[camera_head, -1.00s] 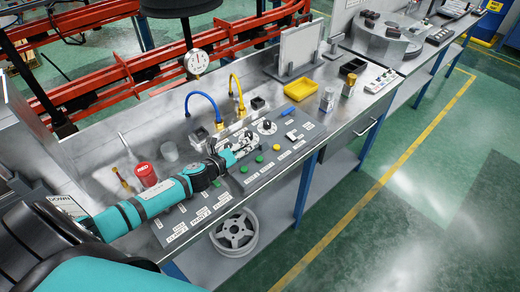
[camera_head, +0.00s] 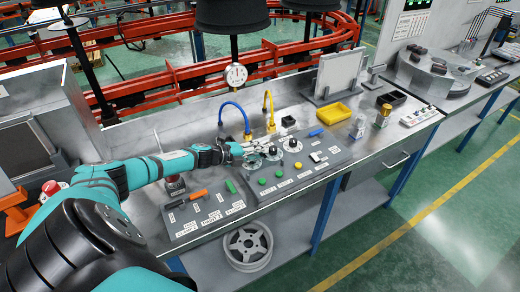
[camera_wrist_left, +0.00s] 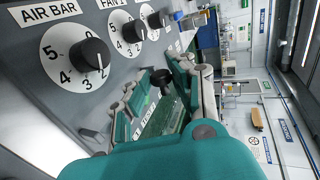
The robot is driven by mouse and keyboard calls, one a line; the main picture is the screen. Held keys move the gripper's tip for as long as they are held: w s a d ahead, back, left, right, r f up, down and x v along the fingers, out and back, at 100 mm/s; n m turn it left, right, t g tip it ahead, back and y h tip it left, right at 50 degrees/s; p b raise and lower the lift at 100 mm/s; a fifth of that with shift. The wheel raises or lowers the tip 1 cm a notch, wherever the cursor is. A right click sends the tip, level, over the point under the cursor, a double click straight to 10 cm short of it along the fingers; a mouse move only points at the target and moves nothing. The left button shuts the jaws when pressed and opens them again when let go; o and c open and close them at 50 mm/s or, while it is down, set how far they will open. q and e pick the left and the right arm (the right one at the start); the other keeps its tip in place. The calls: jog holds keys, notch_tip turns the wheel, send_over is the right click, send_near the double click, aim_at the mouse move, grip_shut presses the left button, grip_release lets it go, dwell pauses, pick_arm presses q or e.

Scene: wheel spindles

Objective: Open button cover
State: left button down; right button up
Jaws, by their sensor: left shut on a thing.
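My left gripper (camera_head: 243,150) reaches over the dials at the left back of the grey control panel (camera_head: 215,218). In the left wrist view, the teal fingers (camera_wrist_left: 162,82) close around a small black knob-like part (camera_wrist_left: 161,76). The fingers hide much of it. Dials with black knobs stand beside them: one labelled AIR BAR (camera_wrist_left: 88,55), and one labelled FAN 1 (camera_wrist_left: 132,31). Green buttons (camera_head: 264,181) and a yellow button (camera_head: 298,165) sit on the panel. I cannot clearly make out a button cover. My right gripper is not in view.
Blue (camera_head: 236,108) and yellow (camera_head: 269,100) curved hoses rise behind the panel. A wheel (camera_head: 247,247) rests on the lower shelf.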

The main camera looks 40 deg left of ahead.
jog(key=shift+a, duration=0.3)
pick_arm(q)
jog(key=c, duration=1.2)
grip_release()
jog(key=shift+o, duration=0.2)
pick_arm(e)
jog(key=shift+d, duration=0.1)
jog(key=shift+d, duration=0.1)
pick_arm(q)
jog(key=v, duration=1.2)
